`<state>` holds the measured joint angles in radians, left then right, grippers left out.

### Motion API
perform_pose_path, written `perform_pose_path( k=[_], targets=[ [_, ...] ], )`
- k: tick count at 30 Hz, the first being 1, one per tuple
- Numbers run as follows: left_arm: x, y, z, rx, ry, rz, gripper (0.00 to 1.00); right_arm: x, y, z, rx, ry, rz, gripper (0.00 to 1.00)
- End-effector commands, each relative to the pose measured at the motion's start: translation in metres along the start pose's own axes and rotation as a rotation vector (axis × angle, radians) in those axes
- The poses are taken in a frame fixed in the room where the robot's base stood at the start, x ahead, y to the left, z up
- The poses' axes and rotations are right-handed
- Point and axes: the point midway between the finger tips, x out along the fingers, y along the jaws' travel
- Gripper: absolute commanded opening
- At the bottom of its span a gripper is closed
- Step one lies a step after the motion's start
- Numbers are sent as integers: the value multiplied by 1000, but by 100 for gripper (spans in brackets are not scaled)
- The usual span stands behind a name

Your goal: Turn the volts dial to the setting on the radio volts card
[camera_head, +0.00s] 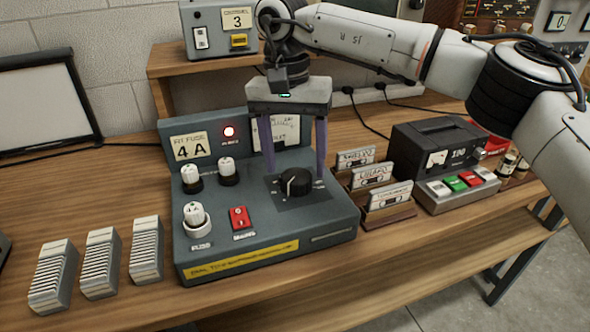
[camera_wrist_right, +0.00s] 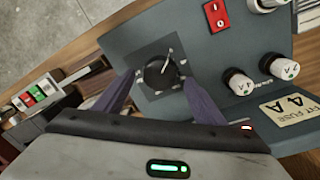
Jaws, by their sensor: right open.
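The black dial (camera_head: 296,182) sits on a dark square plate on top of the grey-blue bench unit (camera_head: 330,213). A pale pointer line shows on the dial; its setting marks are too small to read. My right gripper (camera_head: 295,172) points down over the dial, open, with its purple fingers on either side. The right wrist view shows the dial (camera_wrist_right: 159,71) between the two fingertips (camera_wrist_right: 160,79); I cannot tell whether they touch it. A white card (camera_head: 289,131) on the unit's back panel is partly hidden by the gripper. I cannot make out a radio volts card. My left gripper is out of view.
Labelled cassettes (camera_head: 372,174) and a black power box (camera_head: 437,145) stand right. Ribbed grey blocks (camera_head: 101,263) stand left.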

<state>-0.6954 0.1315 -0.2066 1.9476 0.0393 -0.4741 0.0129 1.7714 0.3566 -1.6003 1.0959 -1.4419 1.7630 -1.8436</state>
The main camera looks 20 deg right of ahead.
Motion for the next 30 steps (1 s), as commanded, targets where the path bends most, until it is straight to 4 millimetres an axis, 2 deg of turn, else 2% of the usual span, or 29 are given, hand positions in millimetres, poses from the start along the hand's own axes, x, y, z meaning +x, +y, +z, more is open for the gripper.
perform_pose_path(
  k=[3,6,16,24,30],
  targets=[
    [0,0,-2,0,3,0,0,16,0,0,-1,-1,0,64],
    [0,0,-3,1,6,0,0,24,0,0,0,0,-1,64],
    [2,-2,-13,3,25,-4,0,27,0,0,0,0,-2,64],
    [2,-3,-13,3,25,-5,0,27,0,0,0,0,-2,23],
    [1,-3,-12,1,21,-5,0,27,0,0,13,-2,-1,23]
  ],
)
